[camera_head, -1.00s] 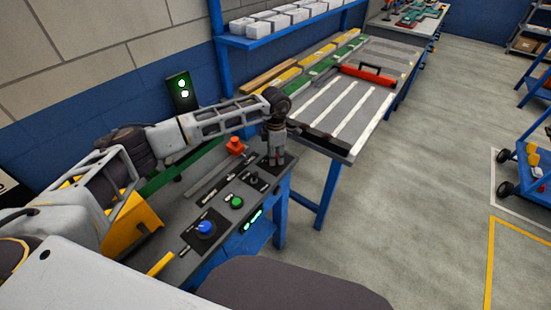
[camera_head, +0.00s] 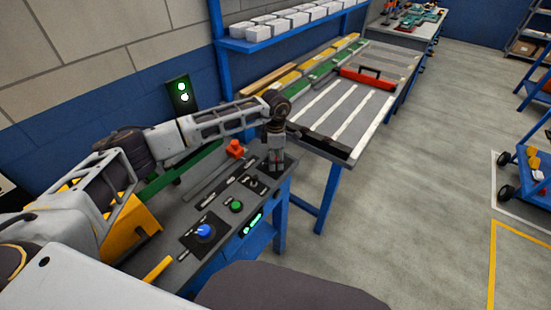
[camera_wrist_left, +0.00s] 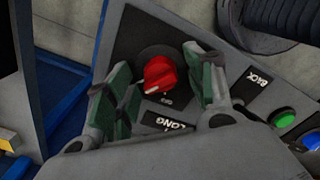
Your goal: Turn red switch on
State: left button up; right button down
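The red switch (camera_wrist_left: 159,75) is a round red knob on a dark plate of the grey panel, in the left wrist view. My left gripper (camera_wrist_left: 158,68) has its two green-padded fingers apart, one on each side of the knob. Gaps show between the knob and both fingers, so it is not gripped. In the head view my left gripper (camera_head: 275,165) points down at the far right end of the control panel (camera_head: 222,190) and hides the red switch. My right gripper is in neither view.
A blue knob (camera_head: 204,231), a green button (camera_head: 236,206) and a small black switch (camera_head: 254,182) sit nearby on the panel. A lamp box (camera_head: 183,93) shows green lights. A grey worktable (camera_head: 345,105) lies beyond.

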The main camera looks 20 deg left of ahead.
aim_at(276, 158)
pick_arm(q)
notch_tip(276, 158, up, 12)
dwell(1.0)
jog(key=shift+f, duration=0.1)
dwell(0.5)
